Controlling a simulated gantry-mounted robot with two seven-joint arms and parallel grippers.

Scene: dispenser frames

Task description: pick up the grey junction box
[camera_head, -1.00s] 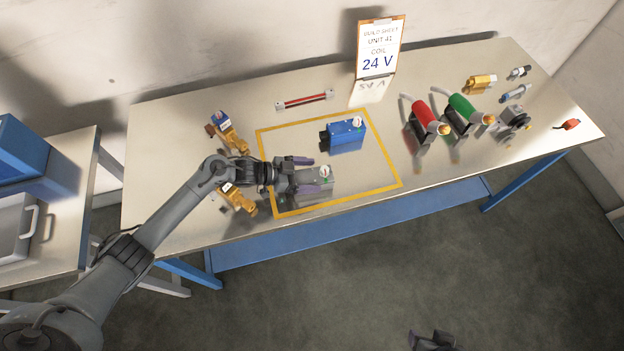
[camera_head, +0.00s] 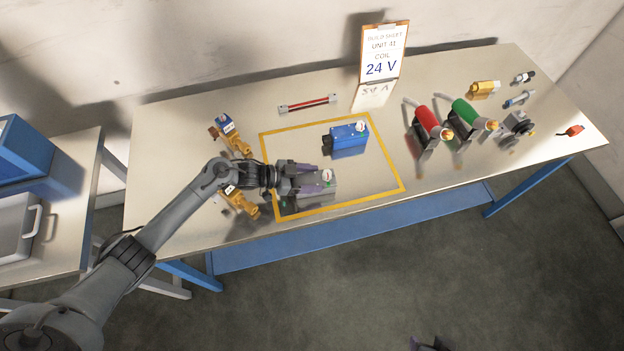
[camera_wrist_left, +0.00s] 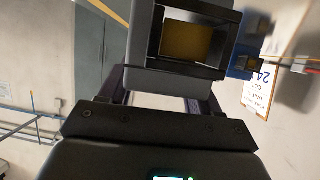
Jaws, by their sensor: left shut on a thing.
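In the left wrist view the box (camera_wrist_left: 150,50) shows as a grey body with a square opening, close between the fingers. I cannot tell whether it touches the bench. Only a dark piece of what looks like my right gripper (camera_head: 432,344) shows at the bottom edge; its jaws cannot be made out.
A blue box (camera_head: 348,138) stands behind, inside the yellow outline (camera_head: 385,160). Two brass valves (camera_head: 236,143) (camera_head: 240,202) lie close by my left arm. The build sheet (camera_head: 381,62) reads 24 V. Red and green coils (camera_head: 428,122) (camera_head: 465,112) and small fittings are at right.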

